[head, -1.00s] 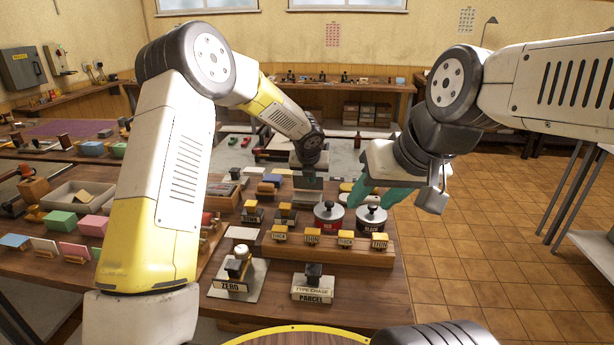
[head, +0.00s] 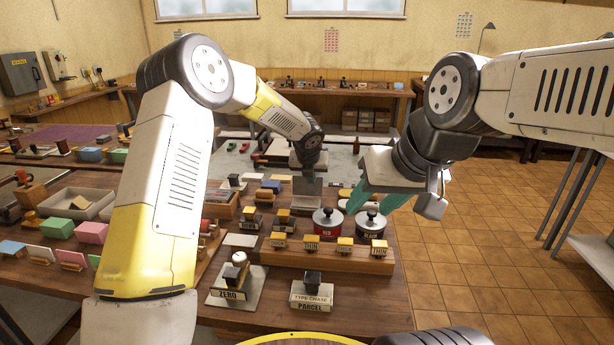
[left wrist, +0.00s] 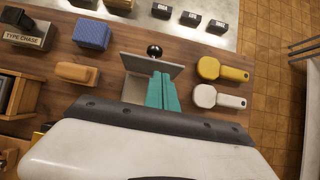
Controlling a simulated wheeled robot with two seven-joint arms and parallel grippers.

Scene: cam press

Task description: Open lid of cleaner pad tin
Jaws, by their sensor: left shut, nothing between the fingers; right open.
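The cleaner pad tin (left wrist: 133,90) is in the left wrist view, partly hidden by my left gripper. Its grey flat lid (left wrist: 140,64) stands raised and tilted, with a round black knob (left wrist: 154,51) at its far side. The lid also shows in the head view as a grey plate (head: 307,190) below my left wrist. My left gripper (left wrist: 160,80) is shut and empty, its teal fingertips close against the lid's near face; contact is unclear. In the head view its fingers are hidden. My right gripper (head: 375,200) is open and empty above the RED and BLACK tins.
The red tin (head: 328,222) and black tin (head: 370,224) stand behind a wooden rack (head: 325,258) of stamps. Yellow (left wrist: 222,70) and white (left wrist: 217,98) handled pieces lie right of the tin. A blue block (left wrist: 93,34) and tan block (left wrist: 77,73) lie left.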

